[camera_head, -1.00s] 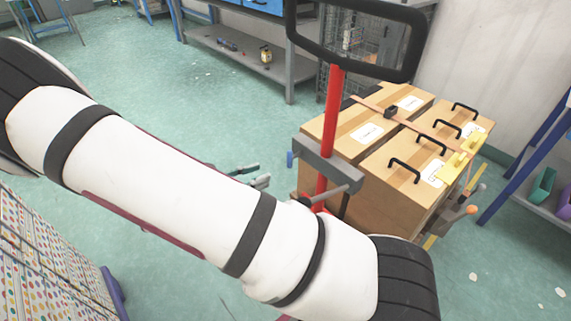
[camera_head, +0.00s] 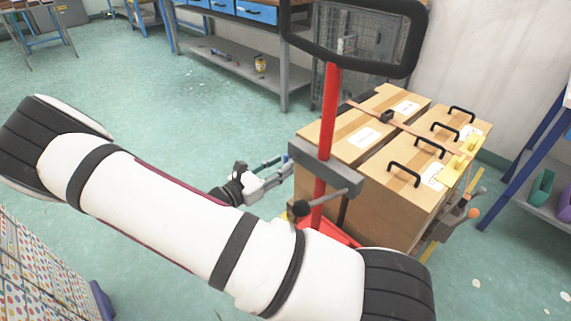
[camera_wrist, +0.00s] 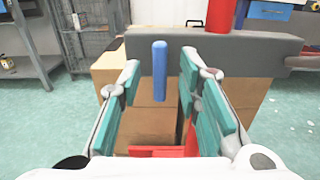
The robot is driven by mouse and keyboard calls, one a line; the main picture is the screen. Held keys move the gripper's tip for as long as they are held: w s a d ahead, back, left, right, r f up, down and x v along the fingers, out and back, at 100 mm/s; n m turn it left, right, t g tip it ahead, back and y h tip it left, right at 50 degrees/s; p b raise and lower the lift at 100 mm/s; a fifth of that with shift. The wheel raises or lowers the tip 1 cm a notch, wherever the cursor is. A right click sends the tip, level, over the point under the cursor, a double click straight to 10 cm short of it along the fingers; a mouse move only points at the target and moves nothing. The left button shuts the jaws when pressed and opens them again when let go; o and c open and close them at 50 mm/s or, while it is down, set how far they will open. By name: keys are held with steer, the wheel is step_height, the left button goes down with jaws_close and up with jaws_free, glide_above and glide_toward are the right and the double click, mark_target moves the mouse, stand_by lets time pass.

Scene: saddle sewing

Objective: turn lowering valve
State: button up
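A red pallet-jack post (camera_head: 331,115) stands upright with a black loop handle (camera_head: 413,40) on top and a grey crossbar block (camera_head: 325,165) partway up. A short blue upright lever, which looks like the lowering valve, shows at the left end of the block in the wrist view (camera_wrist: 160,70). My gripper (camera_head: 278,172) is left of the block. In the wrist view my gripper (camera_wrist: 160,85) is open, its teal-padded fingers on either side of the blue lever in the picture. Contact does not show, and I cannot tell how far ahead the lever is.
Cardboard boxes (camera_head: 362,150) with black handles stand behind the post. A black-knobbed grey rod (camera_head: 325,202) sticks out below the block. A metal shelf bench (camera_head: 235,70) is at the back. Green floor (camera_head: 130,110) is clear at the left.

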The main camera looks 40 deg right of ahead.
steer(key=shift+w+d, duration=0.1)
steer(key=shift+d, duration=1.3)
steer(key=shift+c, duration=0.3)
jaws_close()
